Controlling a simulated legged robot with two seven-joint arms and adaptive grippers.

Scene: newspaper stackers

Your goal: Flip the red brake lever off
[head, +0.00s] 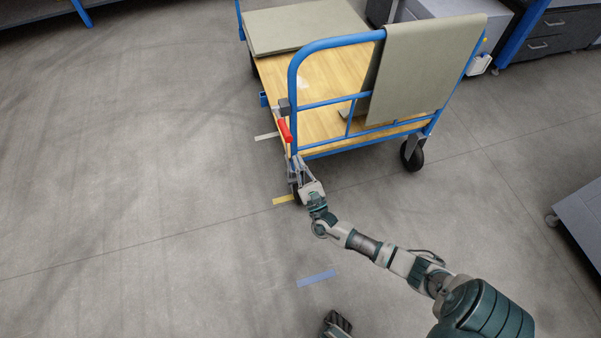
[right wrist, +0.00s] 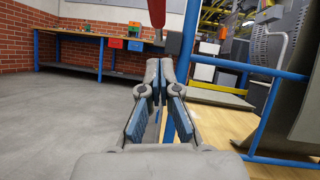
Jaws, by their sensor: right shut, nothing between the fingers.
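In the right wrist view the lower end of the red lever (right wrist: 157,12) shows at the top, just above my fingertips. My right gripper (head: 295,163) is just below the lever, by the cart's near left corner. In the right wrist view the right gripper (right wrist: 160,66) has its fingertips together with nothing between them. I cannot tell whether the fingertips touch the lever.
The cart has a wooden deck (head: 325,122), a blue handle (head: 343,41) with a grey-green sheet (head: 424,72) draped over it, and a black caster (head: 412,155). Grey cabinets stand at the right. The floor (head: 130,200) to the left is clear.

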